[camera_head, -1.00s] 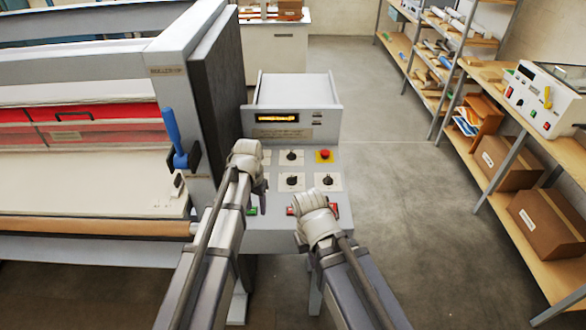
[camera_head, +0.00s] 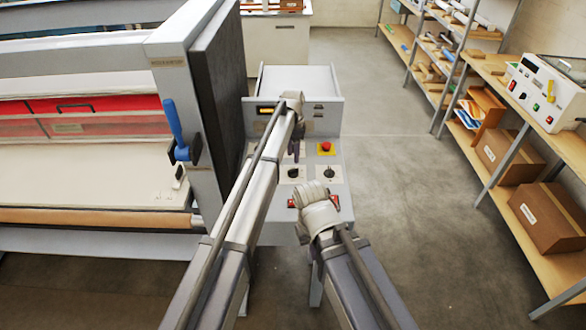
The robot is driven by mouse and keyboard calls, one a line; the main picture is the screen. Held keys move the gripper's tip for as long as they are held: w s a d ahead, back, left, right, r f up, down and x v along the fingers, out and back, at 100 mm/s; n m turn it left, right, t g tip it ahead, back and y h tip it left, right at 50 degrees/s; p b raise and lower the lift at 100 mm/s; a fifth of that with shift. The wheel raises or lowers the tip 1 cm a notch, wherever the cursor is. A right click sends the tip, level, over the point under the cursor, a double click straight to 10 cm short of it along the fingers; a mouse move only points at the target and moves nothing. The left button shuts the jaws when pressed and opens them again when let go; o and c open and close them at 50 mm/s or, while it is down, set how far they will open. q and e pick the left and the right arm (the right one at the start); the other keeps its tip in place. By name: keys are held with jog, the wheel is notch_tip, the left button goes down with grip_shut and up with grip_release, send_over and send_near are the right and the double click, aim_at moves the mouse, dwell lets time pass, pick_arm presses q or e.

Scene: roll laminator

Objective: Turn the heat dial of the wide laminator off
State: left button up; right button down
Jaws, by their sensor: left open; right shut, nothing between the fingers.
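The grey control panel (camera_head: 340,188) of the wide laminator (camera_head: 160,58) stands at picture centre. Two black dials show on white plates, a lower left dial (camera_head: 294,173) and a lower right dial (camera_head: 329,173). The labels are too small to tell which is the heat dial. My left gripper (camera_head: 293,155) is open and points down over the upper left part of the panel, covering the upper dial there. Contact with that dial cannot be told. My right gripper (camera_head: 318,208) is shut and empty over the panel's front edge, its fingers mostly hidden by its wrist.
A red stop button (camera_head: 326,147) on a yellow plate sits right of my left gripper. A blue-handled lever (camera_head: 173,122) is on the laminator's side post. Shelves at right hold cartons (camera_head: 548,215) and a small white machine (camera_head: 545,92). The floor between is clear.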

aim_at(293, 169)
pick_arm(q)
notch_tip(293, 169, down, 7)
jog(key=b, duration=0.6)
grip_shut()
dwell(0.4)
